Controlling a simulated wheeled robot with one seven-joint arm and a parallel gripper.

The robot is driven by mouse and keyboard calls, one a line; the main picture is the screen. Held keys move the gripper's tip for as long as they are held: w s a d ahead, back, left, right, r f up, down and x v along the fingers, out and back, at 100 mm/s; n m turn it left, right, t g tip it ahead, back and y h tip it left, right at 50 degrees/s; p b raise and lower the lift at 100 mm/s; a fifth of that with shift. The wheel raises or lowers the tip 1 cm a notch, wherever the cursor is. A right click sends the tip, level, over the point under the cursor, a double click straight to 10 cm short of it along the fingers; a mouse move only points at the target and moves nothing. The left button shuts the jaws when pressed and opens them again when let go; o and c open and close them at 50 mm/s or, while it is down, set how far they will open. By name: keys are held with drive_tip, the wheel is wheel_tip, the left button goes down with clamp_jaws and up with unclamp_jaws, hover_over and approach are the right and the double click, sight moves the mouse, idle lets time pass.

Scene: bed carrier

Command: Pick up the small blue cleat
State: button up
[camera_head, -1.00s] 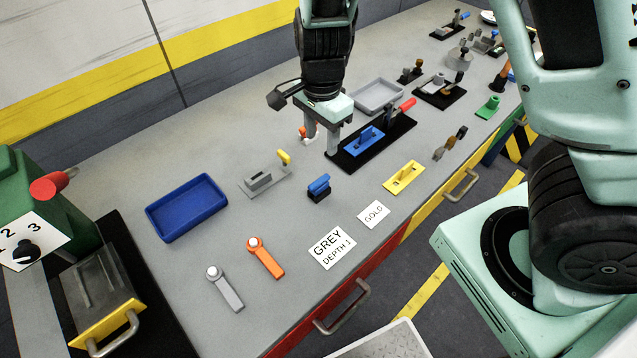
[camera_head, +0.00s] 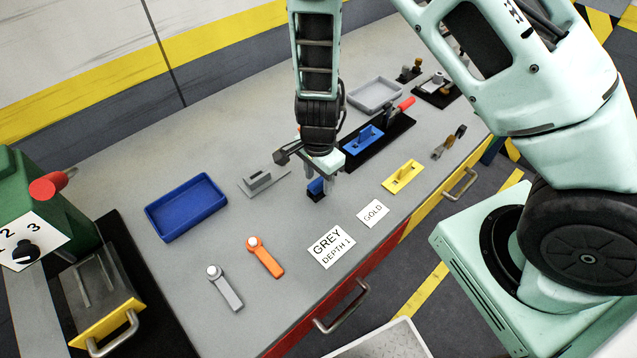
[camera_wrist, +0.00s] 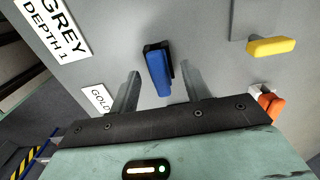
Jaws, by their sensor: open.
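The small blue cleat (camera_head: 316,189) is a blue block on a black base. It stands on the grey bench, left of the yellow cleat plate and partly hidden by my gripper. In the wrist view the cleat (camera_wrist: 157,72) lies ahead, in the gap between my two fingers. My gripper (camera_head: 320,181) is open above the cleat and points down, with one finger on each side of it. In the wrist view the gripper (camera_wrist: 160,72) holds nothing. I cannot tell how far the fingertips are above the bench.
A larger blue piece (camera_head: 364,139) sits on a black board (camera_head: 404,126) behind. A grey cleat plate (camera_head: 262,182), a yellow cleat plate (camera_head: 403,176), a blue tray (camera_head: 186,207) and white label cards (camera_head: 331,247) surround the spot. An orange lever (camera_head: 265,258) lies in front.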

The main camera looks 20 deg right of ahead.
clamp_jaws()
